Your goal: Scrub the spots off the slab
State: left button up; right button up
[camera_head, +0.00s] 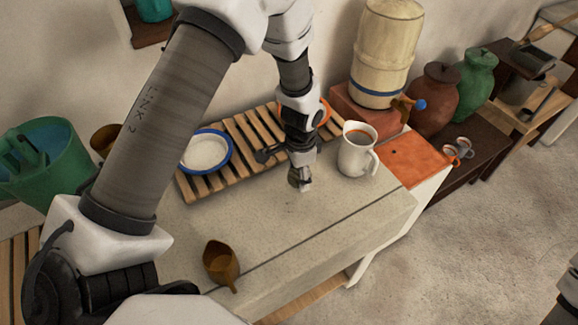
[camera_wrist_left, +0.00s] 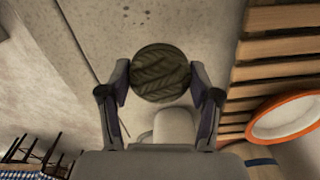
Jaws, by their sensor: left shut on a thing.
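The pale slab (camera_head: 290,225) is the worktop, with a dark groove running along it; it also shows in the wrist view (camera_wrist_left: 205,25). A few faint dark spots (camera_wrist_left: 147,14) show on it near the top of the wrist view. My left gripper (camera_head: 300,180) is over the slab between the slatted rack and the white jug. In the wrist view my left gripper (camera_wrist_left: 160,85) is shut on a round, dark, ridged scrubber (camera_wrist_left: 160,72). I cannot tell whether the scrubber touches the slab. My right gripper is not in view.
A white jug (camera_head: 354,157) stands close right of my left gripper. Behind is a slatted wooden rack (camera_head: 240,130) with a blue-rimmed plate (camera_head: 206,151) and an orange-rimmed plate (camera_head: 324,112). A brown scoop-like vessel (camera_head: 220,262) sits at front left. The slab's middle is clear.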

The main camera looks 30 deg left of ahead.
pick_arm(q)
jog(key=shift+s+d+r+p, duration=0.1)
jog(key=shift+r+p, duration=0.55)
jog(key=shift+r, duration=0.5)
jog(key=shift+f, duration=0.1)
